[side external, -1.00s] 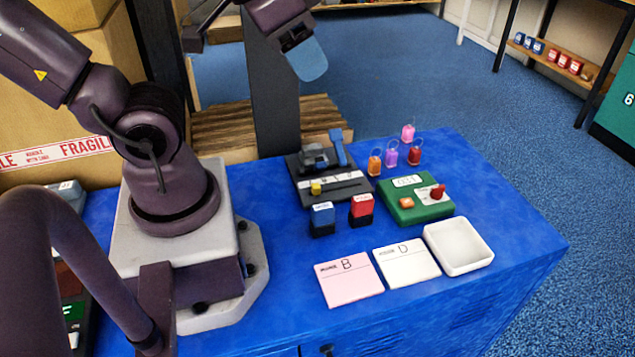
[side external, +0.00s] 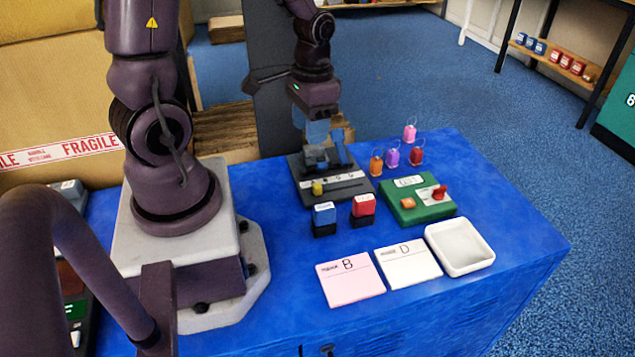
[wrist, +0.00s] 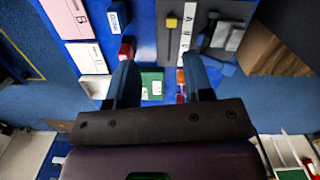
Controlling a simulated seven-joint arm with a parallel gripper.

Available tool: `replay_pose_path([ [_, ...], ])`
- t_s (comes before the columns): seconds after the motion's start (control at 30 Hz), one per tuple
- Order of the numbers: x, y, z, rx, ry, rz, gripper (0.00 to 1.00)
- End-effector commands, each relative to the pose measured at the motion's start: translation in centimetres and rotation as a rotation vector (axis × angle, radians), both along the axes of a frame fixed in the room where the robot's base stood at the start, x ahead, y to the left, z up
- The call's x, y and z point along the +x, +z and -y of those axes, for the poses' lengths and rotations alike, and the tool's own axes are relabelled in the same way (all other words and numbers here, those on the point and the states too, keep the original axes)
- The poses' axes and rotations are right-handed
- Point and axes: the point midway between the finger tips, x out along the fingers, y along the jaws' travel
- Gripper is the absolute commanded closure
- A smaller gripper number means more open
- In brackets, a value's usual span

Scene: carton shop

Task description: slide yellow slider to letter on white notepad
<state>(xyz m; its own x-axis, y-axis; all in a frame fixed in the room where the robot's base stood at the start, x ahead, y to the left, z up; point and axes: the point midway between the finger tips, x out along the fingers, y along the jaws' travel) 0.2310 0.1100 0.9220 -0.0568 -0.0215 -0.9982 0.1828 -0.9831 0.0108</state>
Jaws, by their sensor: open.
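The yellow slider (side external: 317,187) is a small knob at the left end of a pale lettered strip (side external: 345,181) on a dark device (side external: 303,179). My gripper (side external: 318,135) has blue fingers and hangs above the back of the device, behind the slider. In the wrist view my gripper (wrist: 160,68) is open, with nothing held and the slider beyond its fingertips.
A blue stamp (side external: 324,219) and a red stamp (side external: 362,209) stand in front of the device. A green box (side external: 425,203) and several coloured tags (side external: 392,157) are to its right. A pink notepad with B (side external: 350,280) and a white tray (side external: 461,247) flank the white notepad.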

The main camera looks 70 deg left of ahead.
Motion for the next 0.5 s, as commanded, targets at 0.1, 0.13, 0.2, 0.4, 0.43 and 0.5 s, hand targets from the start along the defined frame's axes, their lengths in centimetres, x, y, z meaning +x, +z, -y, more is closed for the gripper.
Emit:
replay_pose_path([
  [0.1,0.3,-2.7,-1.1,-0.019,-0.05,-0.015,0.53],
  [0.13,0.5,-3.2,-1.3,-0.017,-0.073,-0.008,0.53],
  [0.2,1.6,-3.1,-1.7,0.007,-0.142,0.041,0.53],
  [0.4,1.9,-4.1,-1.8,0.015,-0.186,0.057,0.53],
  [0.43,1.9,-4.5,-1.8,0.014,-0.186,0.055,0.53],
  [0.5,1.8,-5.6,-1.8,0.013,-0.186,0.054,0.53],
])
